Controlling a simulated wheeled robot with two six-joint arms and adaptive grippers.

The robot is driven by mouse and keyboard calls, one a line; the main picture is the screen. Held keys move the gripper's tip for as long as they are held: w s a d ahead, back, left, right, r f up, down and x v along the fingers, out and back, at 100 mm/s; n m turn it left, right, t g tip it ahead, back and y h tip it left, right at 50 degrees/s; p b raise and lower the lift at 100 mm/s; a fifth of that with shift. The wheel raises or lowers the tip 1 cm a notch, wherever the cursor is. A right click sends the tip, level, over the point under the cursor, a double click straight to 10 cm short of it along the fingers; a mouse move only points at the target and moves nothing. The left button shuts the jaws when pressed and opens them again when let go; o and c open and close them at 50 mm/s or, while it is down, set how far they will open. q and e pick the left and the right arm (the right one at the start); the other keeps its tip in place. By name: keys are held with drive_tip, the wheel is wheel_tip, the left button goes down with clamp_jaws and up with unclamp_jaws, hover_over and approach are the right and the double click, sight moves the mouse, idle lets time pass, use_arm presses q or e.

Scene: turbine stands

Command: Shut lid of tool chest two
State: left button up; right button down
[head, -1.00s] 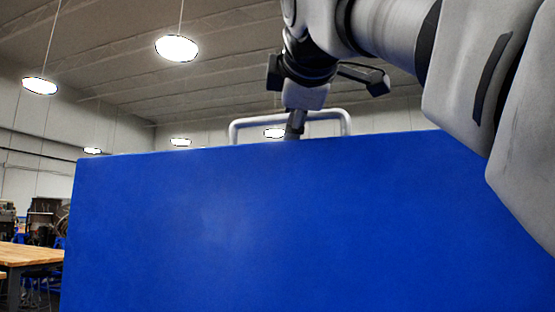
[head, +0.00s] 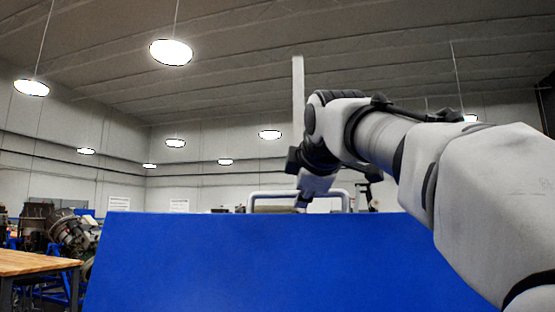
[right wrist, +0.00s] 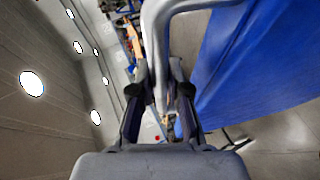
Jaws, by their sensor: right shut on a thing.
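The blue lid of the tool chest (head: 250,262) fills the lower middle of the head view, with its top edge roughly level. A pale bar handle (head: 270,195) rises from that edge. My right gripper (head: 303,200) is at the handle, its arm coming in from the right. In the right wrist view the fingers (right wrist: 160,90) are shut on the grey handle (right wrist: 158,25), and the blue lid (right wrist: 255,60) slopes off to the right. The chest body is hidden behind or below the lid. My left gripper is in neither current view.
A wooden-topped table (head: 35,262) stands at the left. Machinery on a blue stand (head: 70,230) is behind it.

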use_arm(q)
wheel_tip(320, 180, up, 19)
drive_tip(key=p, duration=1.6)
drive_tip(key=shift+f, duration=0.2)
use_arm(e)
drive_tip(key=w+d+f+g, duration=0.1)
drive_tip(key=w+d+f, duration=0.2)
drive_tip(key=w, duration=0.7)
drive_tip(key=w+d+f+g, duration=0.1)
drive_tip(key=w+d+f, duration=0.2)
drive_tip(key=w+f, duration=0.3)
drive_tip(key=w, duration=0.3)
drive_tip(key=shift+w+d, duration=0.2)
drive_tip(key=shift+w, duration=0.15)
drive_tip(key=shift+f, duration=0.1)
drive_tip(key=c, duration=1.1)
unclamp_jaws()
drive_tip(key=shift+c, duration=0.2)
use_arm(q)
drive_tip(key=shift+w+a, duration=0.1)
use_arm(e)
drive_tip(key=shift+w+a, duration=0.15)
drive_tip(key=shift+a, duration=0.05)
